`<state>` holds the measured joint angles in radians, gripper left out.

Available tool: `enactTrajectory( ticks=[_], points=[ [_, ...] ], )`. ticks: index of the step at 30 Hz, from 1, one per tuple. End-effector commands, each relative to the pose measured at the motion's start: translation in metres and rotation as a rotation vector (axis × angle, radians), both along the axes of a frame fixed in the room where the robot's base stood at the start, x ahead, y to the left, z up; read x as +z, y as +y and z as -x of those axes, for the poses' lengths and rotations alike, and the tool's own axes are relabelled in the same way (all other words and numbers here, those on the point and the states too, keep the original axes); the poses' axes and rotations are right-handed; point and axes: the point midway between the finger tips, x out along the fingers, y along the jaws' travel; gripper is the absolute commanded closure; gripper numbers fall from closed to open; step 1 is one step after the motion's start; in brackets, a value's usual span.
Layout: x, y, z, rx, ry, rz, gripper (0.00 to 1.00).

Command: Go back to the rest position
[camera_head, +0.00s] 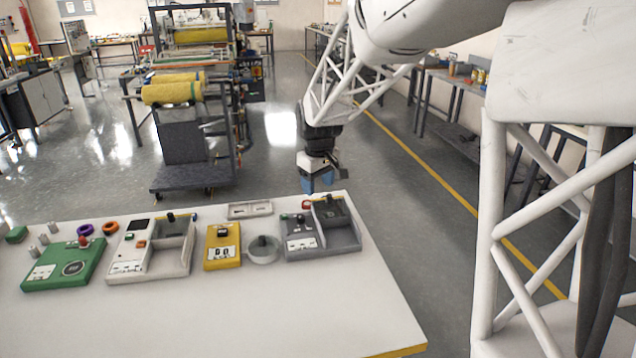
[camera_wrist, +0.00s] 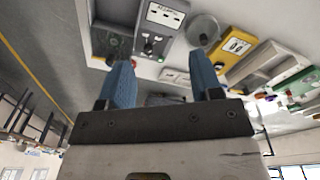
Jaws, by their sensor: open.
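My gripper (camera_head: 317,188) hangs at the end of my white lattice arm, just past the far edge of the white table (camera_head: 220,310), above the far right devices. In the wrist view its two blue fingers (camera_wrist: 165,85) are spread apart with nothing held between them. The fingers are apart from the devices on the table. No separate object of the task is in view.
On the table stand a green box (camera_head: 65,268), a grey tray unit (camera_head: 150,248), a yellow box (camera_head: 222,247), a round grey dish (camera_head: 263,250) and another grey tray unit (camera_head: 320,230). The table's near part is bare. A machine with yellow rolls (camera_head: 172,92) stands behind.

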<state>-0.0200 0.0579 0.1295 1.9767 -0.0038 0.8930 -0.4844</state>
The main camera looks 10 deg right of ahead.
Motion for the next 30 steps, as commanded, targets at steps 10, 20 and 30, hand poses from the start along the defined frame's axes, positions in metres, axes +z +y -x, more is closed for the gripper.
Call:
enactTrajectory(
  ticks=[10, 20, 30],
  points=[
    [0.002, 0.000, 0.003, -0.004, -0.002, 0.000, 0.41],
    [0.022, -0.003, 0.045, -0.057, -0.018, -0.005, 0.41],
    [0.049, -0.007, 0.121, -0.156, -0.048, -0.016, 0.41]
  ],
)
